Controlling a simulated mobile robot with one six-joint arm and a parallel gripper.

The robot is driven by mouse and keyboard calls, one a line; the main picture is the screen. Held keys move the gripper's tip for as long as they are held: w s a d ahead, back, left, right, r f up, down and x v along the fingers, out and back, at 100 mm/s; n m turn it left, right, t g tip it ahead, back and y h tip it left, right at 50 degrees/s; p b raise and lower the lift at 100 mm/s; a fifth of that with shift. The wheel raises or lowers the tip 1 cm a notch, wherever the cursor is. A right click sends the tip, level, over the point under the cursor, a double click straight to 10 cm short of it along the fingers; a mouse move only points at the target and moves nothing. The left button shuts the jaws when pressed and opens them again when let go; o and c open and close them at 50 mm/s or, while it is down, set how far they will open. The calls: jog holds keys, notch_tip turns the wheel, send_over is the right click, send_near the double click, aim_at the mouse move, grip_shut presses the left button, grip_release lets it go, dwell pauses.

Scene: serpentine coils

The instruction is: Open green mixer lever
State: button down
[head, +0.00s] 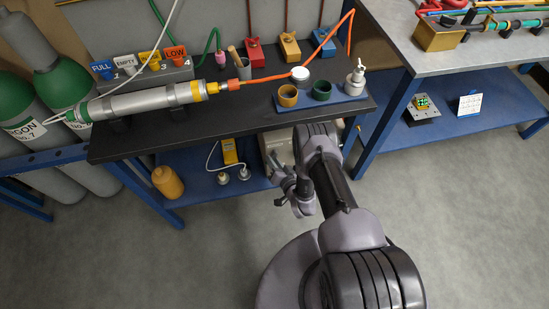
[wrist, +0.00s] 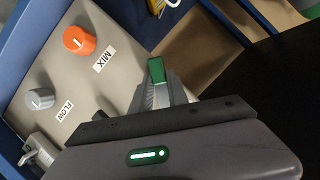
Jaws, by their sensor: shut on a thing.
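The green lever (wrist: 157,70) shows in the wrist view as a short green bar end between the fingers of my gripper (wrist: 156,93). My gripper is shut on it. The mixer's beige panel (wrist: 110,65) is beside it on the left, with an orange knob (wrist: 79,41) labelled MIX and a grey knob (wrist: 40,99) labelled FLOW. In the head view the beige mixer box (head: 273,143) stands on the blue lower shelf, partly hidden by my arm. The lever is not visible there. My gripper (head: 281,198) is low, in front of the shelf.
A yellow device (head: 229,151) and a tan bottle (head: 167,182) are on or near the blue shelf. The floor (head: 470,220) at the right is clear.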

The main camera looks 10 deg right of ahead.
jog(key=m+t+y, duration=0.1)
jog(key=m, duration=0.2)
jog(key=a+r+m+y, duration=0.1)
jog(key=m, duration=0.1)
jog(key=r+m+t+y, duration=0.1)
jog(key=m, duration=0.2)
jog(key=shift+a+r+m+t+y+p, duration=0.1)
jog(key=shift+a+m+t+y+p, duration=0.05)
jog(key=shift+m+t+y+p, duration=0.2)
dwell(0.5)
jog(key=c, duration=1.3)
grip_release()
jog(key=b+v, duration=0.1)
jog(key=v, duration=1.6)
jog(key=shift+s+r, duration=0.1)
jog(key=shift+s, duration=0.1)
